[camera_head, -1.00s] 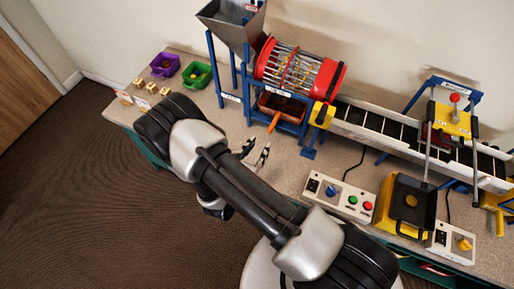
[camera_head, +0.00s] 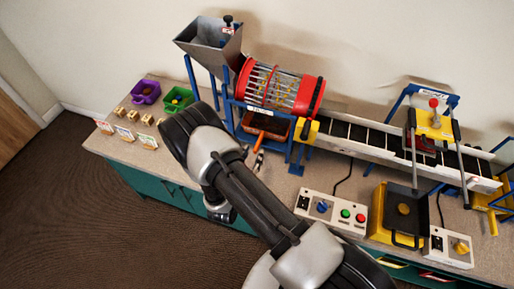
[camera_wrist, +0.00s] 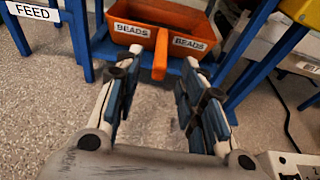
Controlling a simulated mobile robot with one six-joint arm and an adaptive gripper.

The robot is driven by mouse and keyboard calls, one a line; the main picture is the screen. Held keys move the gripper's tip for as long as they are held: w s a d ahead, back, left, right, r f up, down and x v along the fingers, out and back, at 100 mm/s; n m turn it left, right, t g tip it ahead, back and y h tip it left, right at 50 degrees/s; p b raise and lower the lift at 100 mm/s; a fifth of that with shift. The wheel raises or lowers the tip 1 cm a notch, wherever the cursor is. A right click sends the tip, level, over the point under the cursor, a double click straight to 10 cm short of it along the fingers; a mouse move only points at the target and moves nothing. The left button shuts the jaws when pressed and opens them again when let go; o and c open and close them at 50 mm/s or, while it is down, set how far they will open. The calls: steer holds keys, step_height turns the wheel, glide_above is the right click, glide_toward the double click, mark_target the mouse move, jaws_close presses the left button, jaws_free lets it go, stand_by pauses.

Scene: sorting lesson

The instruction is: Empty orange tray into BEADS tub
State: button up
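The orange tray (camera_head: 281,134) sits in the blue frame under the red-ended wire drum. In the wrist view the tray (camera_wrist: 160,10) shows two BEADS labels on its front, and its orange handle (camera_wrist: 160,54) sticks out toward me. My gripper (camera_wrist: 163,64) is open and empty, its fingertips either side of the handle in the picture. I cannot tell whether they reach around it. My gripper (camera_head: 253,157) is mostly behind my arm in the head view. A purple tub (camera_head: 145,92) and a green tub (camera_head: 176,104) stand at the table's left end; I cannot read any label on them.
Blue frame legs stand on both sides of the tray. A conveyor (camera_head: 360,138) runs right from the drum (camera_head: 280,90). A control box (camera_head: 331,213) lies at the table's front. Small wooden blocks and cards (camera_head: 124,132) stand before the tubs. A hopper (camera_head: 212,42) is above left.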

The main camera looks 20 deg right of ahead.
mark_target(258, 144)
steer(key=shift+b+x, duration=1.25)
steer(key=shift+x, duration=1.65)
steer(key=shift+c, duration=0.4)
jaws_close()
steer(key=shift+r, duration=0.2)
steer(key=shift+r+p, duration=0.35)
steer(key=shift+r, duration=0.1)
steer(key=s+a, duration=1.2)
steer(key=s, duration=0.5)
steer(key=shift+a+p, duration=0.2)
steer(key=shift+p, duration=0.1)
